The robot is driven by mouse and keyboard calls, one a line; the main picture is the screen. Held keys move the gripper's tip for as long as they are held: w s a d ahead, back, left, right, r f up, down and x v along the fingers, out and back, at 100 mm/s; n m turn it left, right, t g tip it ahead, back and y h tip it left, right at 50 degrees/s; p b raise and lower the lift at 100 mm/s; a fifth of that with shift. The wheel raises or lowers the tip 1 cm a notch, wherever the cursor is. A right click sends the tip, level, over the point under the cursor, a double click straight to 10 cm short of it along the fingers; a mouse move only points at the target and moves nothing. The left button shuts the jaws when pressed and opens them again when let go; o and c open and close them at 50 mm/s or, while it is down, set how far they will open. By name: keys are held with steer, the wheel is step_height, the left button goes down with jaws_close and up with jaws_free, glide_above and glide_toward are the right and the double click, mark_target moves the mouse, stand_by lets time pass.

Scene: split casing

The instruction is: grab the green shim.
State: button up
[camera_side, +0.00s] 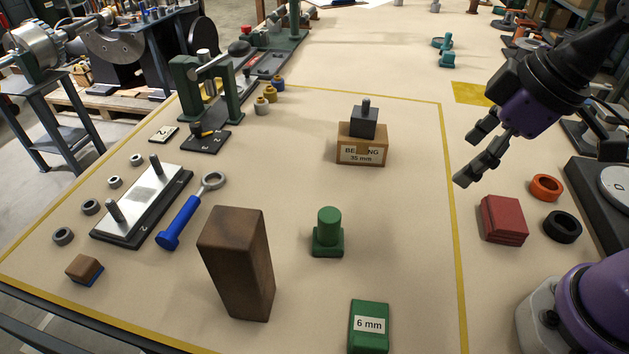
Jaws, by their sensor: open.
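A green block labelled "6 mm" (369,328), which looks like the green shim, lies on the beige table at the bottom edge of the picture. My gripper (475,154) is open and empty. It hangs in the upper right, well apart from the green block, with its fingers pointing to the lower left. Another green piece (328,238), a square base with an upright cylinder, stands behind the green block.
A tall brown block (237,264) stands left of the green pieces. A red block (503,220), an orange ring (546,187) and a black ring (562,227) lie at the right. A bearing box (361,151) stands farther back. Bare table lies between the box and the green pieces.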

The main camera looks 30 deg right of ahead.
steer(key=s+a+f+n+g+y, duration=0.15)
steer(key=a+f+n+g, duration=0.3)
steer(key=a+n, duration=0.85)
steer(key=n+g, duration=0.3)
steer(key=n, duration=0.5)
glide_toward(372, 339)
steer(key=shift+n, duration=0.5)
steer(key=x, duration=0.4)
steer(key=shift+s+d+f, duration=0.15)
steer(key=shift+f, duration=0.1)
steer(key=x, duration=0.5)
steer(key=shift+a+f, duration=0.25)
steer(key=shift+a, duration=0.05)
steer(key=c, duration=1.1)
